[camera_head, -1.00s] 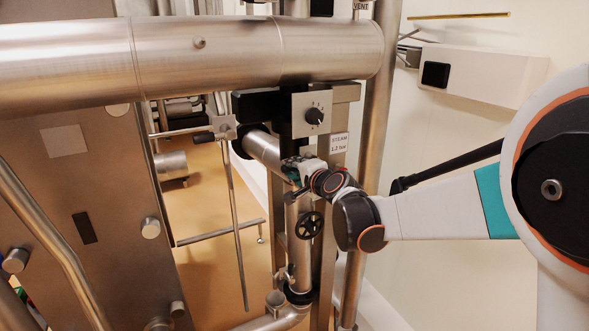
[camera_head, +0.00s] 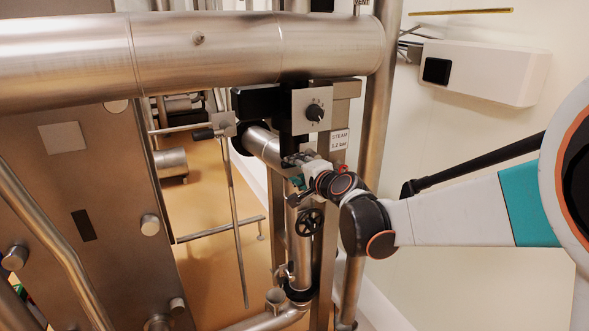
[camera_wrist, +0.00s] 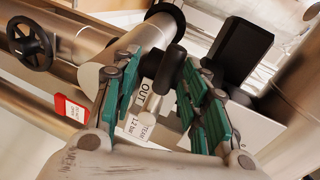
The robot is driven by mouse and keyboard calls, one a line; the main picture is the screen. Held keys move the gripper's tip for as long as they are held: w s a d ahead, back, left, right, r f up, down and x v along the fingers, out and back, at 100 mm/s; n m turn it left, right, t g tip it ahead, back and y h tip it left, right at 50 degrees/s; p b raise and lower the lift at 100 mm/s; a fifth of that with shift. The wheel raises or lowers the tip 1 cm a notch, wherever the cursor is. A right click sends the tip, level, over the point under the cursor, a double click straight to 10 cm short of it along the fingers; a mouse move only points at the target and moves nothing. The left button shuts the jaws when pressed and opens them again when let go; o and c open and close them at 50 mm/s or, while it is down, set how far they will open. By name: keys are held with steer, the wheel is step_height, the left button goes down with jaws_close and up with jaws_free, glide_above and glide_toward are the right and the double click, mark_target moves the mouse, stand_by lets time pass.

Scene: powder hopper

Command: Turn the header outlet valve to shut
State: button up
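In the wrist view, a black lever grip (camera_wrist: 173,66) on a steel stem stands beside a white label reading "OUT" (camera_wrist: 148,92); I take it as the header outlet valve's handle. My gripper (camera_wrist: 160,62) is open, with green-padded fingers on either side of the grip. I cannot tell whether either pad touches it. In the head view my gripper (camera_head: 297,170) is at the vertical pipe, below the dial panel, and my wrist hides the handle there.
A black handwheel (camera_head: 309,222) is just below my gripper; it also shows in the wrist view (camera_wrist: 30,43). A dial panel (camera_head: 325,98) and a "STEAM 1.2 bar" label (camera_head: 339,141) are above. A large horizontal pipe (camera_head: 210,55) crosses the top. The right wall side has free room.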

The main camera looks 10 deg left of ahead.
steer(key=v, duration=0.9)
steer(key=shift+s+d, duration=0.15)
steer(key=shift+s, duration=0.15)
